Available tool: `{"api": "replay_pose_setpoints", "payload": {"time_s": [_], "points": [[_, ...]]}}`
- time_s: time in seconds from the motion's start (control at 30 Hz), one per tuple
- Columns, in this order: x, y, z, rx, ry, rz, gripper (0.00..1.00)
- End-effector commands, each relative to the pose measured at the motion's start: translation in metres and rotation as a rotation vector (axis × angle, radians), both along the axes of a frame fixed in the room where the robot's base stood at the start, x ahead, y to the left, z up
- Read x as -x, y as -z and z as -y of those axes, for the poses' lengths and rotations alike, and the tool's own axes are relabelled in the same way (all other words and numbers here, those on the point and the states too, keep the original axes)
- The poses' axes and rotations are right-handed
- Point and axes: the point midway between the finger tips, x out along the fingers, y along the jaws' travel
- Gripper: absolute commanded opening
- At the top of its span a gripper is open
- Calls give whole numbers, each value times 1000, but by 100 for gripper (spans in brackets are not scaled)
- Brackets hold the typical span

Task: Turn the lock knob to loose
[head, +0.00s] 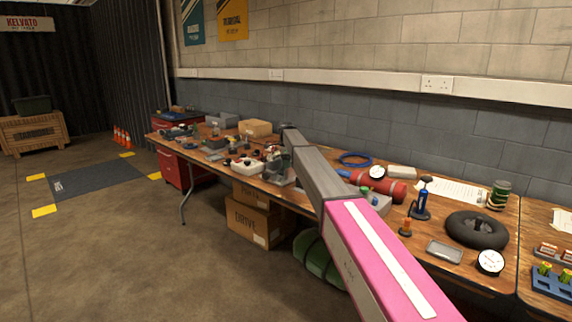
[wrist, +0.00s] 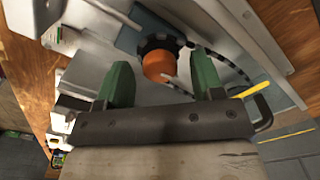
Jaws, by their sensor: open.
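In the wrist view, an orange knob (wrist: 158,67) with a black ribbed collar sits on a grey-blue block on a pale metal machine (wrist: 232,30). A black curved scale lies to its right, and a yellow pointer or lever (wrist: 253,89) is near the scale's end. My gripper (wrist: 161,72) is open, with its two green fingers apart on either side of the knob as seen in this view. Whether the fingers reach the knob's depth or touch it cannot be told. In the head view my arm covers this area, and the gripper and knob cannot be made out.
The long wooden workbench (head: 463,198) is crowded. A red cylinder (head: 382,190), a blue pump (head: 422,198), a black tyre (head: 477,231) and a white gauge (head: 490,262) stand right of my arm. Cardboard boxes (head: 249,221) lie under the bench. The floor at left is open.

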Motion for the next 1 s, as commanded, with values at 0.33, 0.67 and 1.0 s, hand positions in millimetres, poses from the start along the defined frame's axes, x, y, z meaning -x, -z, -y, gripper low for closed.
{"api": "replay_pose_setpoints", "payload": {"time_s": [0.33, 0.67, 1.0], "points": [[0, 0, 0, 0, 0, 0, 12], [0, 0, 0, 0, -63, 0, 12], [0, 0, 0, -1, -316, 1, 12]]}}
